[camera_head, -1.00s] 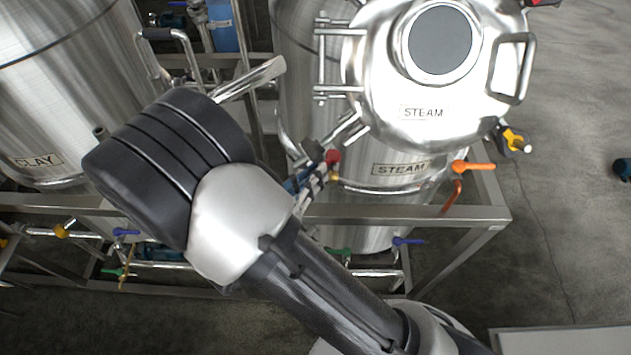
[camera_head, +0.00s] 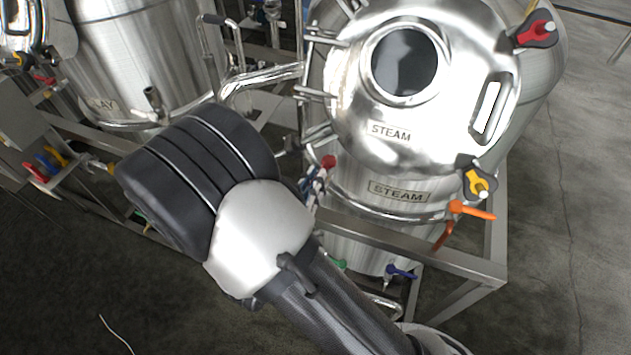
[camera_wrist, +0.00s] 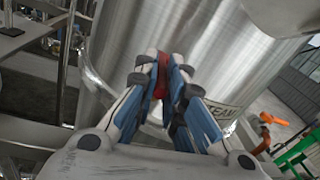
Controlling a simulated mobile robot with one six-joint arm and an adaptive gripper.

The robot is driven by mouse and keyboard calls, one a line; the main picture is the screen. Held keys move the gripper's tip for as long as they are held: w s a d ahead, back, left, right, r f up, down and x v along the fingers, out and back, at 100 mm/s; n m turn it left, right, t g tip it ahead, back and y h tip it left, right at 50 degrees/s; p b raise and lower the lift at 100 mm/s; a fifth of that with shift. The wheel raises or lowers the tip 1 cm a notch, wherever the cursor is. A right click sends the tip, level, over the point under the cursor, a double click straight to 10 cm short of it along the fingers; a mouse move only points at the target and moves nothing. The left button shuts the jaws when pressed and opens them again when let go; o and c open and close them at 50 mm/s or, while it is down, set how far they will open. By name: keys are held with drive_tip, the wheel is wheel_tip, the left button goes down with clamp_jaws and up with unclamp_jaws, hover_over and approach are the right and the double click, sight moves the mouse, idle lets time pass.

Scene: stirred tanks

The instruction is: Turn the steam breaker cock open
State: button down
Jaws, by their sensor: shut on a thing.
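The steam tank (camera_head: 350,130) is a steel vessel with two STEAM plates and a round window in its lid. A small cock with a red handle (camera_head: 328,162) is at the tank's left front, just below the lid. My gripper (camera_head: 319,177) is at this red handle. In the wrist view, my gripper (camera_wrist: 163,72) is shut on the red handle (camera_wrist: 161,78), with blue and white fingers on either side. The fingers hide most of the handle and the cock body, so how far it is turned cannot be told. No label shows on the cock.
An orange lever (camera_head: 472,210) is on the tank's right. Green (camera_head: 335,264) and blue (camera_head: 400,272) valve handles are low down. A steel frame rail (camera_head: 440,255) runs across the front. A bent pipe (camera_head: 258,78) rises at left. Open floor is at right.

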drive_tip(key=shift+r, duration=0.15)
drive_tip(key=c, duration=1.9)
unclamp_jaws()
drive_tip(key=shift+o, duration=1.2)
drive_tip(key=shift+s+a, duration=0.1)
drive_tip(key=shift+a, duration=0.05)
drive_tip(key=shift+o, duration=0.3)
drive_tip(key=v, duration=1.1)
drive_tip(key=shift+s, duration=0.4)
drive_tip(key=shift+a, duration=0.1)
